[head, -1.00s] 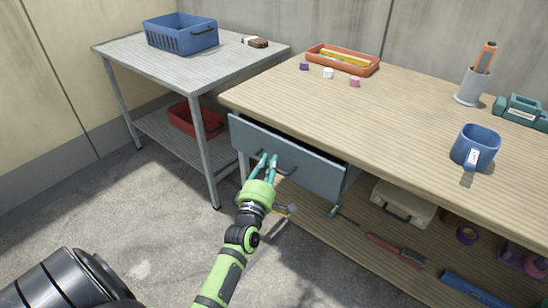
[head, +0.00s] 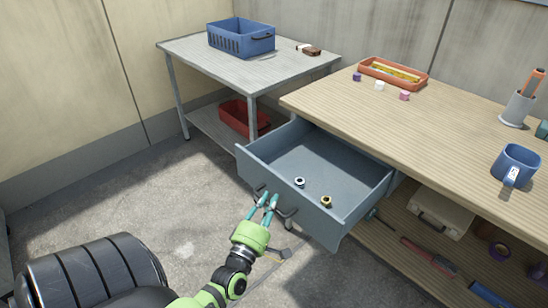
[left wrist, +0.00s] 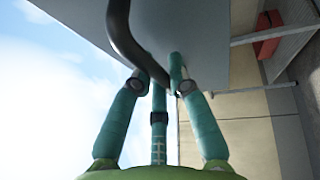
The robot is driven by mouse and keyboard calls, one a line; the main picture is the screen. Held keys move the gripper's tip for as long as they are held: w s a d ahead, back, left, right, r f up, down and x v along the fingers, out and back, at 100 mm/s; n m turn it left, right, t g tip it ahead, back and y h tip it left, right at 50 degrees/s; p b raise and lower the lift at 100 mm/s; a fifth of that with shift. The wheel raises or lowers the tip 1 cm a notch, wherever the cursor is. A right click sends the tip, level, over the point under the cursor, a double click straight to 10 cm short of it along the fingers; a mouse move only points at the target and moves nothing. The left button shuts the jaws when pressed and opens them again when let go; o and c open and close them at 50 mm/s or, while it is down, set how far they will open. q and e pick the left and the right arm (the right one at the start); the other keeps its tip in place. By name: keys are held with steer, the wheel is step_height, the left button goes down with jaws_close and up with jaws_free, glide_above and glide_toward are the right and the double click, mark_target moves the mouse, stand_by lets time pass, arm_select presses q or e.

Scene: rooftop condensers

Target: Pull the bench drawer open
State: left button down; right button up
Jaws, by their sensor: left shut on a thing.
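The blue-grey bench drawer (head: 318,224) stands well out from under the wooden bench top (head: 440,133), its inside in view. A silver ring-like piece (head: 299,182) and a brass one (head: 326,201) lie in it near the front. My left gripper (head: 266,198) is at the drawer front, its teal fingers shut on the dark bar handle (head: 287,212). In the left wrist view, the curved handle (left wrist: 124,38) passes between the fingers (left wrist: 158,78), with the drawer front (left wrist: 205,40) behind it. My right gripper is not in view.
A grey metal table (head: 205,62) with a blue basket (head: 241,38) stands at the back left, a red bin (head: 240,117) on its shelf. A blue mug (head: 516,163) and an orange tray (head: 393,74) are on the bench.

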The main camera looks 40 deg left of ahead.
arm_select(q)
steer(key=shift+s, duration=0.45)
steer(key=c, duration=1.2)
jaws_free()
steer(key=shift+o, duration=0.2)
steer(key=v, duration=1.2)
